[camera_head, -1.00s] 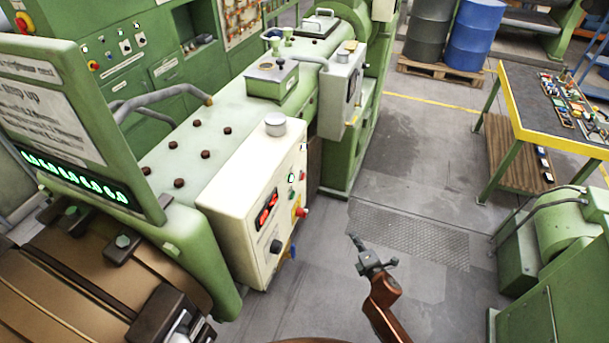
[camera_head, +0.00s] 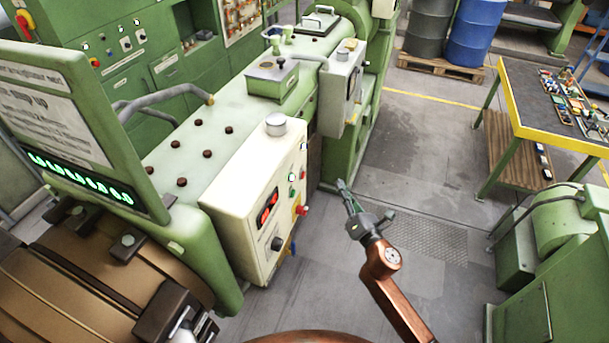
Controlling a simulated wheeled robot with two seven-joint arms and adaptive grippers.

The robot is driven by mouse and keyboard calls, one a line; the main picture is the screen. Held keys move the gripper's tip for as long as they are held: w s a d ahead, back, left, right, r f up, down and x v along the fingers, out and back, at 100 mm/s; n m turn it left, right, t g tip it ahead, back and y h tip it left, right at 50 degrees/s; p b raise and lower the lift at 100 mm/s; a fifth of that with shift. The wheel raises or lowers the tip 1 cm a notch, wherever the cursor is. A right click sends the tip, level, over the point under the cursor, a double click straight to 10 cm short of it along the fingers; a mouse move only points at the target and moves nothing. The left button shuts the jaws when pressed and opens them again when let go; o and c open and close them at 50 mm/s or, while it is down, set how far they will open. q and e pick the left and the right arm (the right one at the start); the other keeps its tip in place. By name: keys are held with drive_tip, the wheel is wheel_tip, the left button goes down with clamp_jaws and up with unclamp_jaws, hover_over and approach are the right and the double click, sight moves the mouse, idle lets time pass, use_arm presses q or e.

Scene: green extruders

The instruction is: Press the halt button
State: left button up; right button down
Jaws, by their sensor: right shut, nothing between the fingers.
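A cream control box (camera_head: 240,215) stands out from the side of the green machine. Its right-hand face carries a red button (camera_head: 303,210) on a yellow backing, which looks like the halt button. Small green and red buttons sit above it, a red digital display (camera_head: 267,208) to its left, and a black knob (camera_head: 277,243) below. My right gripper (camera_head: 342,185) is shut and empty, in the air to the right of the red button and apart from it. Its fingers point up and slightly left in the picture. My left gripper is not in view.
The green machine (camera_head: 150,160) fills the left side. A yellow-edged workbench (camera_head: 515,125) with small parts stands at the right, with green machinery (camera_head: 550,270) below it. Blue and dark barrels (camera_head: 475,35) stand on a pallet behind. The floor between is clear.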

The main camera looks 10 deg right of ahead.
sight(303, 175)
drive_tip(key=shift+w, duration=0.1)
drive_tip(key=w+a, duration=0.4)
drive_tip(key=a, duration=0.3)
drive_tip(key=shift+w+a+b, duration=0.2)
drive_tip(key=shift+w+b, duration=0.1)
drive_tip(key=shift+b, duration=0.1)
drive_tip(key=shift+w+a, duration=0.1)
drive_tip(key=shift+a, duration=0.05)
idle(1.3)
drive_tip(key=shift+w+a, duration=0.15)
drive_tip(key=shift+a, duration=0.1)
drive_tip(key=shift+w+a, duration=0.2)
drive_tip(key=shift+a, duration=0.1)
idle(1.0)
drive_tip(key=shift+s+d, duration=0.1)
drive_tip(key=shift+d, duration=0.05)
drive_tip(key=shift+s+d, duration=0.35)
drive_tip(key=shift+d, duration=0.2)
drive_tip(key=shift+d, duration=0.1)
